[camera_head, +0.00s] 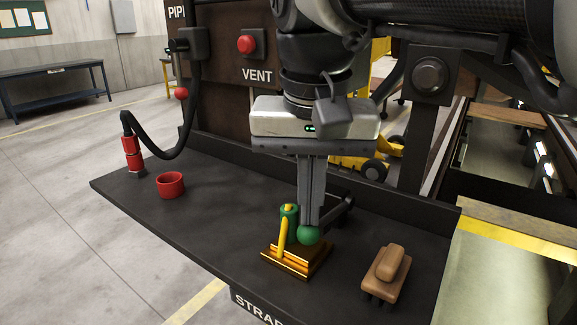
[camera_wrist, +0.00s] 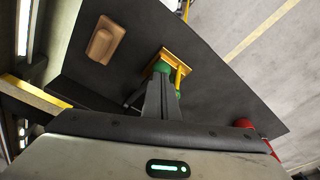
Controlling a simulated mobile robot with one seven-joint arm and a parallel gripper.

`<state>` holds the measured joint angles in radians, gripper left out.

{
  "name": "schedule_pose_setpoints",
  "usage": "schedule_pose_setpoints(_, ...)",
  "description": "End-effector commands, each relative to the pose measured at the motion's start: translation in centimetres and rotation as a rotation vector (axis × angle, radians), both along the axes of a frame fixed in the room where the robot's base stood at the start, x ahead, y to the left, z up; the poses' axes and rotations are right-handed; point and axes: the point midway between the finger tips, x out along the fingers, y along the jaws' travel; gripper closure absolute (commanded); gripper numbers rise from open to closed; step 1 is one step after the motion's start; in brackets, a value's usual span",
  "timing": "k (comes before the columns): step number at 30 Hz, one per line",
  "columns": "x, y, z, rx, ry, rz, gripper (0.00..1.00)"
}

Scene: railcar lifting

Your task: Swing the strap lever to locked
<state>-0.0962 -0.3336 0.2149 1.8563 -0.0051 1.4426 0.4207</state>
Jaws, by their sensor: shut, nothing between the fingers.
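The strap lever's yellow base (camera_head: 297,260) is on the dark bench top, above the partly visible "STRAP" label (camera_head: 258,308). A yellow upright bar and a green post (camera_head: 290,213) stand on it, and a green ball (camera_head: 308,236) sits to their right. My gripper (camera_head: 310,221) points down with its fingers shut and empty. Its tips are at the green ball, touching or very close; I cannot tell which. In the wrist view the fingers (camera_wrist: 163,82) hide part of the yellow base (camera_wrist: 172,60). A dark arm shows behind the fingers, partly hidden.
A red cup (camera_head: 170,185) and a red fitting with a black hose (camera_head: 133,155) stand at the left. A panel with a red VENT button (camera_head: 246,44) rises behind. The bench between cup and lever is clear.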

Motion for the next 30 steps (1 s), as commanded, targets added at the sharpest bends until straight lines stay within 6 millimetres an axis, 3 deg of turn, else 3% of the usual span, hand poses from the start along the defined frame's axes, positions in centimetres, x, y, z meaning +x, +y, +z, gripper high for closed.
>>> schedule_pose_setpoints(6,-0.9,0.9,-0.5,-0.003,-0.024,0.020,1.00)
schedule_pose_setpoints(30,-1.2,1.2,-1.0,-0.003,-0.024,0.020,1.00)
